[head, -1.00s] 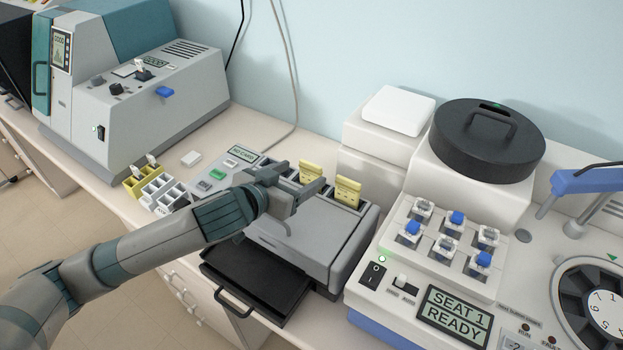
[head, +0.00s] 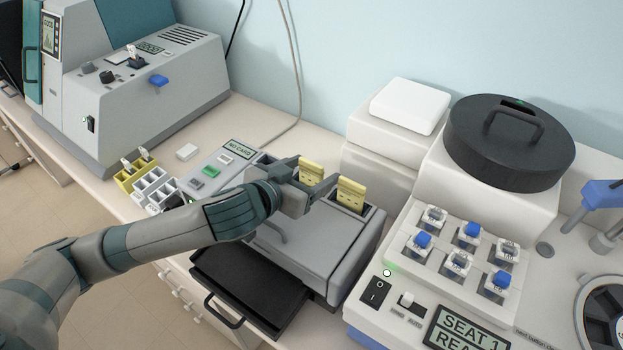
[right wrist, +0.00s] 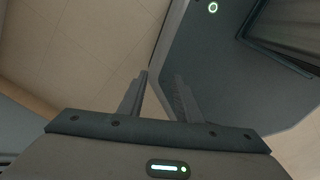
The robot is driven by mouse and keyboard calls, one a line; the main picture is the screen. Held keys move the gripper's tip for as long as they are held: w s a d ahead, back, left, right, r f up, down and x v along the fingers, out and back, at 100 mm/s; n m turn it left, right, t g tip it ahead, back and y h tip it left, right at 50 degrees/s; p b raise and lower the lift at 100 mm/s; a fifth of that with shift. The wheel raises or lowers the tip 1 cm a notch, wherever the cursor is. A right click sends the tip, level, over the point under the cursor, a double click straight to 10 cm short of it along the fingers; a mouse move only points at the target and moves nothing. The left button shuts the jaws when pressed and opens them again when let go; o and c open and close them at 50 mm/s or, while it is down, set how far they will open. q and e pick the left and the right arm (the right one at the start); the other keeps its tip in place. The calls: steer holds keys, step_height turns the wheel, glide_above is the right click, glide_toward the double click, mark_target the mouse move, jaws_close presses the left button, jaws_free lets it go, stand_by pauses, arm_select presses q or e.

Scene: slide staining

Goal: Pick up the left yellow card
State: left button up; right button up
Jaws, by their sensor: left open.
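The left yellow card (head: 312,172) stands upright in a slot at the back of the grey card machine (head: 320,242). The right yellow card (head: 351,193) stands upright in the slot to its right. My left gripper (head: 312,172) is open, with one fingertip on the left side of the left card and the other toward its right side. The fingers hide the card's lower part; I cannot tell whether they touch it. My right gripper (right wrist: 161,75) shows in the right wrist view, its fingers apart with nothing between them.
A black tray (head: 250,290) juts from the machine's front. A panel reading "NO CARD" (head: 238,148) lies to the left, near small yellow and white racks (head: 150,182). A white stainer with blue-capped and clear blocks (head: 458,262) stands close on the right.

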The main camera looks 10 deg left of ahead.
arm_select(q)
steer(key=shift+w, duration=0.1)
steer(key=c, duration=0.9)
steer(key=shift+c, duration=1.1)
arm_select(e)
steer(key=shift+w, duration=1.2)
arm_select(q)
steer(key=shift+r, duration=0.1)
arm_select(e)
steer(key=shift+s, duration=0.1)
